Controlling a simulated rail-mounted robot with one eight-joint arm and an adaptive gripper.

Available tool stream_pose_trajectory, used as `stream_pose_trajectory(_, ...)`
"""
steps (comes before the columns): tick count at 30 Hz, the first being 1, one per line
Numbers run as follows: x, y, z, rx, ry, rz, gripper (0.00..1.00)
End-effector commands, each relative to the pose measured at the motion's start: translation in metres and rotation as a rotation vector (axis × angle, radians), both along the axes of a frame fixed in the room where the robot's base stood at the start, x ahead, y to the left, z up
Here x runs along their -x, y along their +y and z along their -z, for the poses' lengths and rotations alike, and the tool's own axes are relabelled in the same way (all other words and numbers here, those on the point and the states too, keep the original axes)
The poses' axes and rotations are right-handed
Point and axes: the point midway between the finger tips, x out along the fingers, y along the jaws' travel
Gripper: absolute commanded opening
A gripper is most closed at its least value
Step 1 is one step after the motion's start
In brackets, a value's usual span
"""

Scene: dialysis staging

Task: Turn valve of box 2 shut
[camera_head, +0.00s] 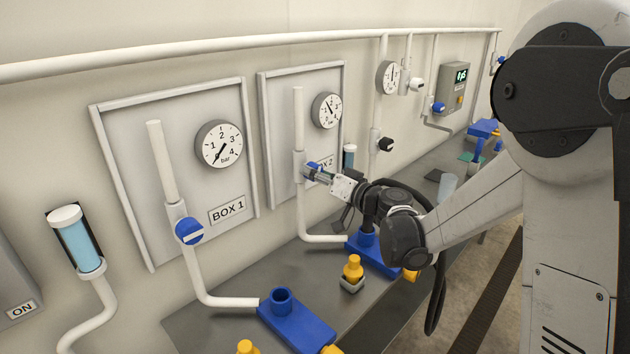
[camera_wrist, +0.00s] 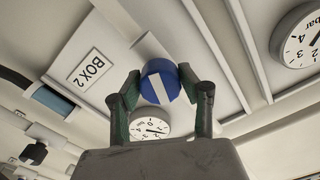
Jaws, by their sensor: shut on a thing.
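The valve of box 2 has a round blue handle (camera_wrist: 160,84) with a white stripe across its face. In the wrist view the stripe runs nearly up and down, slightly tilted. My gripper (camera_wrist: 160,80) has one finger on each side of the handle and is shut on it. In the head view my gripper (camera_head: 319,174) reaches the white pipe on the box 2 panel, and only a bit of the blue handle (camera_head: 314,165) shows above the fingers. The BOX 2 label (camera_wrist: 90,68) is readable in the wrist view; my gripper partly covers it in the head view.
The box 2 gauge (camera_head: 327,110) is above right of the valve. To the left is the box 1 panel with its own blue valve (camera_head: 189,231) and gauge (camera_head: 219,145). Below, blue blocks (camera_head: 297,325) and a yellow-topped piece (camera_head: 352,270) stand on the grey counter (camera_head: 215,322).

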Motion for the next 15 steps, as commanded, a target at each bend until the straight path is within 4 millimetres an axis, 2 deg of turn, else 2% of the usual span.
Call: stream_pose_trajectory(15, 0.0001, 0.0, 0.0027, -0.337, 0.354, 0.0, 0.11)
